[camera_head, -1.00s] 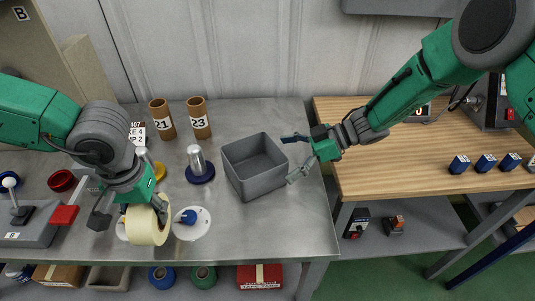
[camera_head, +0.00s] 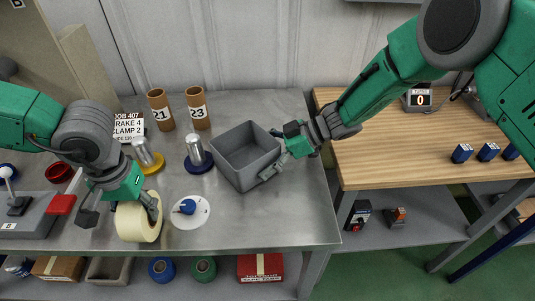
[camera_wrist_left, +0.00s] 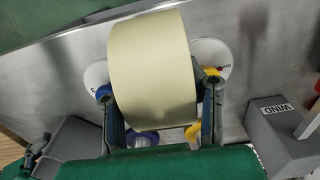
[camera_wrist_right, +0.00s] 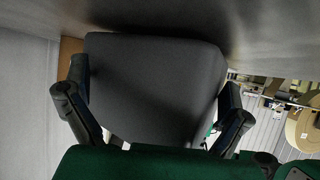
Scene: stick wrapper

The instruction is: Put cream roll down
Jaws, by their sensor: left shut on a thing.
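The cream roll (camera_head: 136,222) is a wide pale ring near the front edge of the metal table. My left gripper (camera_head: 128,206) is shut on it, with one finger on each side; the left wrist view shows the roll (camera_wrist_left: 153,70) between the fingers. I cannot tell whether the roll touches the table. My right gripper (camera_head: 272,152) is open at the right side of the grey bin (camera_head: 243,178). In the right wrist view the bin's dark side (camera_wrist_right: 150,90) fills the space between the fingers.
A white disc with a blue knob (camera_head: 188,207) lies right of the roll. Behind stand silver posts on a blue base (camera_head: 199,163) and a yellow base (camera_head: 153,166), and brown tubes 21 (camera_head: 160,112) and 23 (camera_head: 198,110). A grey control box (camera_head: 28,215) is left.

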